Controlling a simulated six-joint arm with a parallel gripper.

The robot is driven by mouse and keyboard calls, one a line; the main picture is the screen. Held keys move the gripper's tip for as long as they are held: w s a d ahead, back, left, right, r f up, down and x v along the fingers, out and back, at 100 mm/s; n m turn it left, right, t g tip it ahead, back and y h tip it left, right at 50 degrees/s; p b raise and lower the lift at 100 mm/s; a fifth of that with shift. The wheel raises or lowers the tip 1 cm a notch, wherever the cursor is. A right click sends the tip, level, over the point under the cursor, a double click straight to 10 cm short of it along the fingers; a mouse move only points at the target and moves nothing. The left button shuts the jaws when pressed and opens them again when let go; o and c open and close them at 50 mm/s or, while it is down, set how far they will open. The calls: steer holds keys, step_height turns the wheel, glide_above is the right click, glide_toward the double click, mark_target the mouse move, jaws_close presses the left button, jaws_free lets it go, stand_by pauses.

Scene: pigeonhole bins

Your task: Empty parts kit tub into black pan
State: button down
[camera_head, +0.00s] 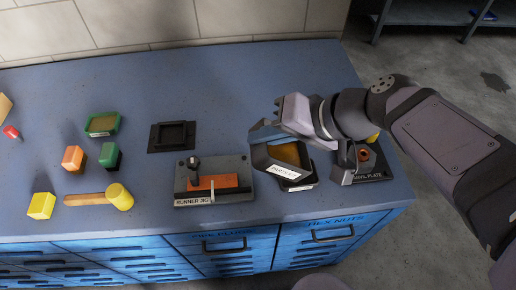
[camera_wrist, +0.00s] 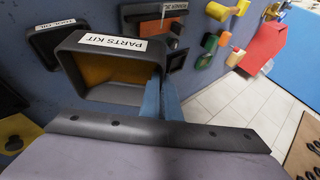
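The parts kit tub (camera_head: 262,158) is a dark open box with a white label, on the right half of the bench; it also shows in the wrist view (camera_wrist: 143,92). Its inside looks amber, and I cannot make out separate parts. My gripper (camera_head: 264,131) is at the tub's far left rim. In the wrist view its blue fingers (camera_wrist: 166,98) are close together on the tub's side wall. I cannot tell whether the tub is lifted. The black pan (camera_head: 158,138), a shallow square, lies empty to the tub's left, towards the back.
A grey runner jig (camera_head: 240,177) with an orange bar stands left of the tub. Coloured blocks, a green tray (camera_head: 103,123) and a mallet (camera_head: 119,197) lie at left. The back middle is clear.

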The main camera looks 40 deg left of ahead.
steer(key=shift+w+d+r+m+g+y+b, duration=0.1)
steer(key=shift+w+d+m+g+y+b, duration=0.2)
steer(key=shift+w+d+g+y+b, duration=0.5)
steer(key=w+d+g+y+b, duration=0.1)
steer(key=b, duration=0.1)
steer(key=m+y+b, duration=0.1)
steer(key=y+b, duration=0.1)
steer(key=shift+w+d+r+g, duration=0.25)
steer(key=shift+w+d+g, duration=0.1)
steer(key=shift+w+g, duration=0.05)
steer(key=w+d+f+m+g+y+b, duration=0.1)
steer(key=w+d+m+y+b, duration=0.3)
steer(key=y+b, duration=0.5)
steer(key=shift+w+d+f+m+g+b, duration=0.3)
steer(key=shift+w+d+g+b, duration=0.5)
steer(key=shift+w+d, duration=0.4)
steer(key=shift+d+r+b, duration=0.1)
steer(key=shift+b, duration=0.55)
steer(key=shift+r, duration=0.1)
